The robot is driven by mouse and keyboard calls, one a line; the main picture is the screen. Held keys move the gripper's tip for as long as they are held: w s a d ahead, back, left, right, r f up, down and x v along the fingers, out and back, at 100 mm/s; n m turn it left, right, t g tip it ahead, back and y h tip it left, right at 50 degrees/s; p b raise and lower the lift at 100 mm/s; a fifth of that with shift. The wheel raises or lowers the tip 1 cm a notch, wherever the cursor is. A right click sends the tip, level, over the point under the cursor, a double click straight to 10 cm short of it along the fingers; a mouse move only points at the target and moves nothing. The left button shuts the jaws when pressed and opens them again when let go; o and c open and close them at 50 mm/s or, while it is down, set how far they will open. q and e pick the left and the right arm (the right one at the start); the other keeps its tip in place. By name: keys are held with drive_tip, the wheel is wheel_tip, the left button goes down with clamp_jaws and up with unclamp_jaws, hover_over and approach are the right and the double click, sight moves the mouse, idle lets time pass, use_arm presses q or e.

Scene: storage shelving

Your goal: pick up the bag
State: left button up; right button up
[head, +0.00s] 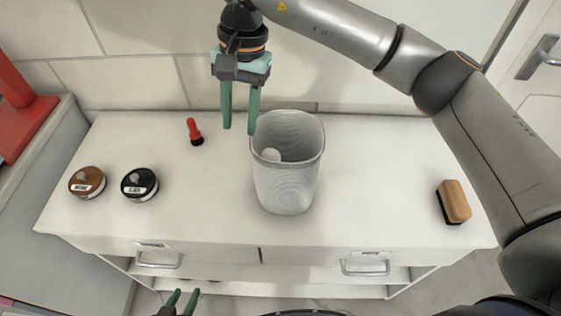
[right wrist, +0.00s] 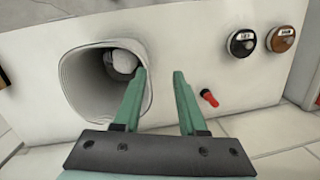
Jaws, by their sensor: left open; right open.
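A pale grey, ribbed, open-topped container (head: 288,190) stands upright on the white cabinet top. It looks like a bin, and I cannot tell whether it is the bag. My right gripper (head: 240,128) is open, pointing down just behind and left of the container's rim. In the right wrist view, one finger of the gripper (right wrist: 160,74) overlaps the rim; contact is unclear. My left gripper (head: 182,293) is open and empty at the bottom edge, in front of the cabinet.
The white cabinet (head: 370,190) has two drawers with handles. A brown tin (head: 87,182) and a black tin (head: 139,184) stand at left, a red-handled item (head: 194,131) behind them. A wooden brush (head: 454,201) lies at right. A tiled wall rises behind.

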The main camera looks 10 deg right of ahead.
drive_tip(key=w+d+r+t+h, duration=0.1)
drive_tip(key=w+d+r+h, duration=0.1)
drive_tip(key=d, duration=0.1)
hover_over(255, 144)
wheel_tip(255, 144, down, 7)
drive_tip(key=shift+w+f+p, duration=0.2)
drive_tip(key=shift+f+p, duration=0.95)
drive_tip(key=shift+f, duration=1.6)
drive_tip(key=shift+c, duration=0.3)
clamp_jaws()
